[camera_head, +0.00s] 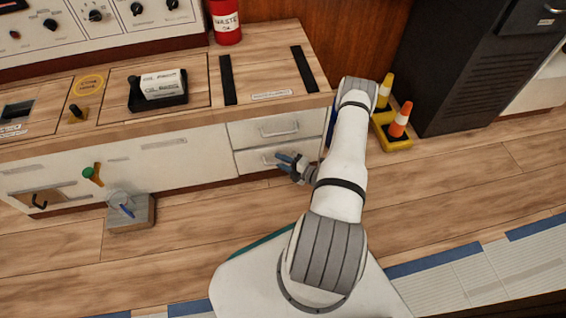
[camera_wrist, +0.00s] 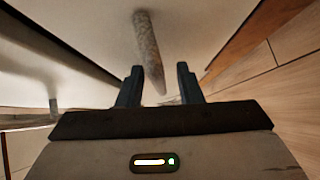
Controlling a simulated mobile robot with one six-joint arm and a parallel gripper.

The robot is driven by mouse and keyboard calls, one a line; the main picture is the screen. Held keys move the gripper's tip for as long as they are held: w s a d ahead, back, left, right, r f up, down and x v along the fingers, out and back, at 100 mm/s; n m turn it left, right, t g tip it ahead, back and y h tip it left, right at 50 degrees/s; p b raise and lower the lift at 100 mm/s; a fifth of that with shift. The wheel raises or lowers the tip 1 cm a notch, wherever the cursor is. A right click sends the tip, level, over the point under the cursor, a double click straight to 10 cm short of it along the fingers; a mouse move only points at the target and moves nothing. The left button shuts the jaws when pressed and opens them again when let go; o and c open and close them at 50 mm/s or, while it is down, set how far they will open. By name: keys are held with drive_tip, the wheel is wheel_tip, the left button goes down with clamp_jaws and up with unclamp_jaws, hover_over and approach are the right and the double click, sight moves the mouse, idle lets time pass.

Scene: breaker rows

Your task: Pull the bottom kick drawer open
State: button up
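The bottom kick drawer (camera_head: 246,164) is the lower of two white drawer fronts at the right end of the console in the head view. It looks closed, nearly flush with the front. Its grey bar handle (camera_head: 269,160) is partly covered by my gripper (camera_head: 280,159), which reaches it from the right. In the wrist view the handle (camera_wrist: 148,48) is a grey bar standing ahead of my gripper (camera_wrist: 158,72). The handle's near end lies between the two dark fingers, with gaps on both sides. The fingers are apart.
The upper drawer (camera_head: 275,127) with its own handle is just above. A grey block (camera_head: 131,215) holding a clear cup stands on the floor at left. A yellow stand (camera_head: 393,140) with cones is right of the console.

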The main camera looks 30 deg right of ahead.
clamp_jaws()
idle(0.6)
